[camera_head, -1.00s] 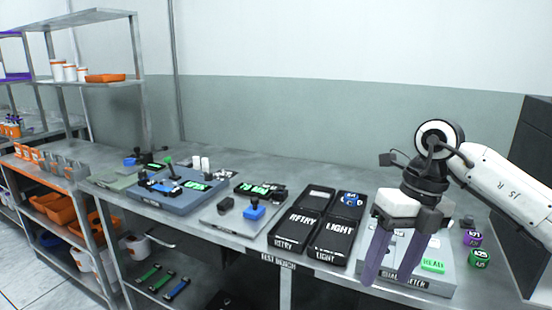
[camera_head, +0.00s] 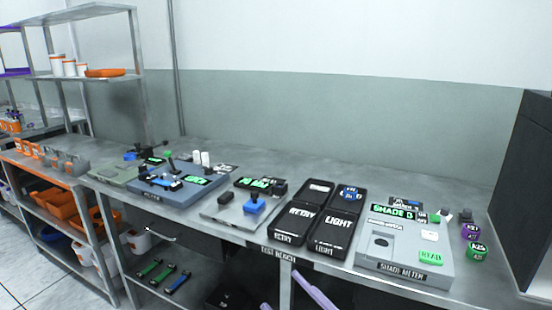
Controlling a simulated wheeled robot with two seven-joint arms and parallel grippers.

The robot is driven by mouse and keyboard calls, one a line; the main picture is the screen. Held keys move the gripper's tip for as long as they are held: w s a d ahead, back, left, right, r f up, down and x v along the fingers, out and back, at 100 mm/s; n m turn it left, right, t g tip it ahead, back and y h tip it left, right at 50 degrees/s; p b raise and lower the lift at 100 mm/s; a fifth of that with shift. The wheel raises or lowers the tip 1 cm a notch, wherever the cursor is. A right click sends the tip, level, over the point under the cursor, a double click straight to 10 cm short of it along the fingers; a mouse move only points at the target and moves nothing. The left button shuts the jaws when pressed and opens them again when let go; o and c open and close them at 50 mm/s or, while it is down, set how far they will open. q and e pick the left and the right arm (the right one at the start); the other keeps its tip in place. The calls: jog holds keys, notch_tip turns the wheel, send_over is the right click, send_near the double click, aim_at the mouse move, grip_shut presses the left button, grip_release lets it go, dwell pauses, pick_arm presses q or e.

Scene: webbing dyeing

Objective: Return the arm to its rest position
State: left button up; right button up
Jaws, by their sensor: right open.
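My right gripper (camera_head: 280,290) is at the bottom edge of the head view, below the front edge of the test bench. Only parts of its pale purple fingers show, set apart with nothing seen between them. The rest of it and my right arm are out of the picture. My left gripper is not in view. The shade meter (camera_head: 372,268) stands on the bench with its screen reading SHADE and a green READ button, clear of any gripper.
Black RETRY (camera_head: 297,224) and LIGHT (camera_head: 334,230) trays sit left of the meter. A dark cabinet (camera_head: 522,200) closes the right side. Blue-grey test devices (camera_head: 175,195) occupy the bench's left.

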jog(key=s+d+f+m+h, duration=0.1)
jog(key=d+f+m+h, duration=0.25)
jog(key=f, duration=0.25)
jog(key=s+d+f+m+h, duration=0.2)
jog(key=d+f+m+h, duration=0.15)
jog(key=f+m, duration=0.2)
jog(key=s+d+f+m+g+h, duration=0.2)
jog(key=s+d+f+g, duration=0.1)
jog(key=s+f, duration=0.5)
jog(key=s+d+f+m+g+h, duration=0.3)
jog(key=s+d+f, duration=0.1)
jog(key=s+f, duration=0.5)
notch_tip(320, 180, down, 2)
jog(key=shift+s+f+g, duration=0.1)
jog(key=shift+s+g, duration=0.15)
jog(key=shift+g, duration=0.15)
